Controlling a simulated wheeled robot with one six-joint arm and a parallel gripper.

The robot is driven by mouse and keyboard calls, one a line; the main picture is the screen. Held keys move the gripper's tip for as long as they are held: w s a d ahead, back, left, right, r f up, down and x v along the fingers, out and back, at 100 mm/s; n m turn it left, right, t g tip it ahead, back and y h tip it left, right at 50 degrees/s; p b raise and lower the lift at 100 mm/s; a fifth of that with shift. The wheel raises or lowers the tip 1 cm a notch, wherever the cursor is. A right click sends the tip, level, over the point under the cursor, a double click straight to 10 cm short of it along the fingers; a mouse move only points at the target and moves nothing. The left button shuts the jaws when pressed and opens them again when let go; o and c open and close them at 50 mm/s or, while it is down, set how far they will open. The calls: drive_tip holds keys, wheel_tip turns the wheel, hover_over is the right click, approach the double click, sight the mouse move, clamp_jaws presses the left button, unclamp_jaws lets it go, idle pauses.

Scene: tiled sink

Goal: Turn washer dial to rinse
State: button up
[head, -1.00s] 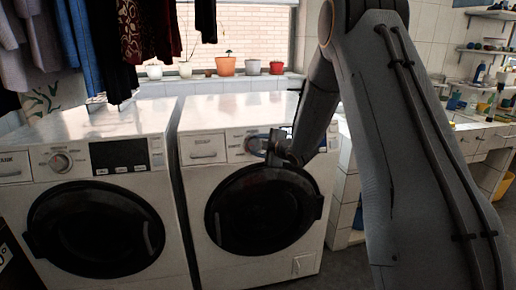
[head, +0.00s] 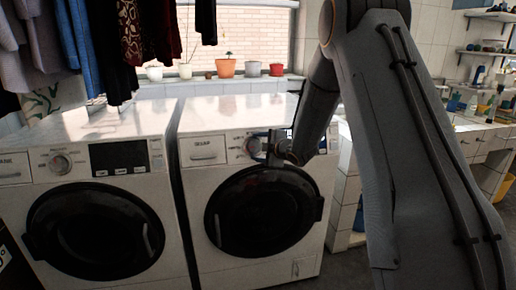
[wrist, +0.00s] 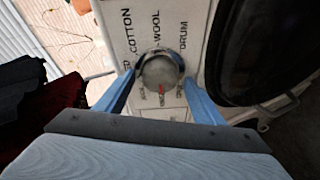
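The washer dial (wrist: 161,70) is a round silver knob on the right washer's white panel. It carries a red mark on its lower side in the wrist view. Labels COTTON, WOOL and DRUM read above it; smaller labels below are partly hidden and unclear. My gripper (wrist: 159,77) has its two blue fingers on either side of the dial, very close to its rim. I cannot tell whether they press on it. In the head view my gripper (head: 270,146) is at the panel of the right washer (head: 205,180), covering part of the dial (head: 253,146).
The right washer's dark round door (head: 262,212) lies just below the gripper. A second washer (head: 100,195) stands to the left. Clothes (head: 85,45) hang above it. Potted plants (head: 226,67) line the window sill. A tiled counter and shelves are at the right.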

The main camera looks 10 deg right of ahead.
drive_tip(key=b+v, duration=0.1)
drive_tip(key=v, duration=0.6)
drive_tip(key=shift+s, duration=0.3)
drive_tip(key=shift+d+r, duration=0.1)
drive_tip(key=shift+r, duration=0.05)
